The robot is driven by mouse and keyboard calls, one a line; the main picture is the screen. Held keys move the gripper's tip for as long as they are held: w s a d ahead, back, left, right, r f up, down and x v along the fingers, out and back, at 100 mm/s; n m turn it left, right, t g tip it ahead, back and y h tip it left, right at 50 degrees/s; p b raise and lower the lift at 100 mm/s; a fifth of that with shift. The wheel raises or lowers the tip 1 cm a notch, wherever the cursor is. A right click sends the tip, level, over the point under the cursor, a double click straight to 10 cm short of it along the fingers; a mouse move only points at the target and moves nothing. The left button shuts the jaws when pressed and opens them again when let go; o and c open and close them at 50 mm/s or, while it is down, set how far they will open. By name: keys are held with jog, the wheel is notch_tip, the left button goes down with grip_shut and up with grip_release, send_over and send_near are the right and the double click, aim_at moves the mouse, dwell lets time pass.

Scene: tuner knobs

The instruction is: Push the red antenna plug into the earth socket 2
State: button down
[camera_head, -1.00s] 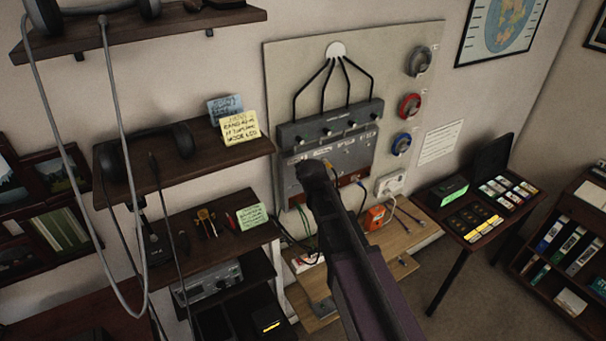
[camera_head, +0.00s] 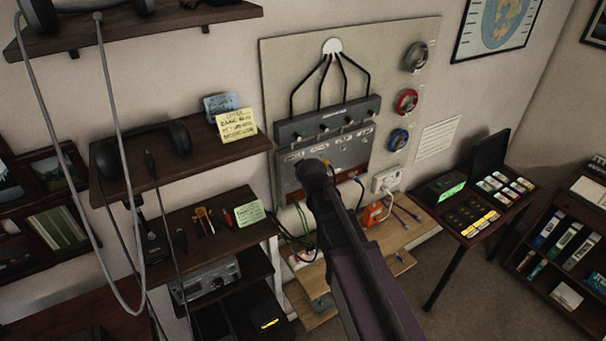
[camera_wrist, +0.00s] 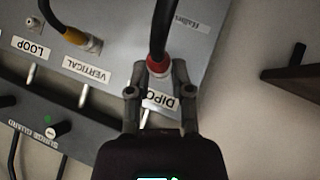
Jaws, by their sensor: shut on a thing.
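The red antenna plug (camera_wrist: 158,66), a red collar on a black cable, is between the fingertips of my gripper (camera_wrist: 156,86) in the wrist view. The gripper is shut on it, close to the grey socket panel (camera_wrist: 205,48). A label starting "DIPO" is partly hidden behind the fingers. I cannot tell whether the plug touches a socket. No socket is readable as earth socket 2. In the head view my arm's dark end covers part of the panel (camera_head: 345,153) and hides the red plug.
A bare socket (camera_wrist: 58,23) is near "LOOP". A grey box with knobs (camera_head: 330,122) is above the panel. A wooden shelf (camera_head: 405,235) with cables lies below. Dark shelves (camera_head: 215,155) stand at left.

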jog(key=shift+f, duration=0.1)
jog(key=w+d+f+m+g+y+b, duration=0.2)
jog(key=w+d+f+g+y+b, duration=0.1)
jog(key=d+f+b, duration=1)
jog(key=shift+w+d+f+m+y, duration=0.3)
jog(key=shift+w+d+f+y, duration=0.3)
jog(key=shift+w+d, duration=0.6)
jog(key=shift+w+a, duration=0.1)
jog(key=shift+w+a, duration=0.5)
jog(key=shift+w, duration=0.25)
jog(key=shift+w+a, duration=0.55)
jog(key=shift+w, duration=0.25)
jog(key=shift+w+a, duration=0.5)
jog(key=shift+w, duration=0.25)
jog(key=shift+w+a, duration=0.45)
jog(key=shift+w, duration=0.3)
dwell(0.5)
jog(key=shift+c, duration=2.2)
grip_release()
jog(key=shift+s, duration=0.1)
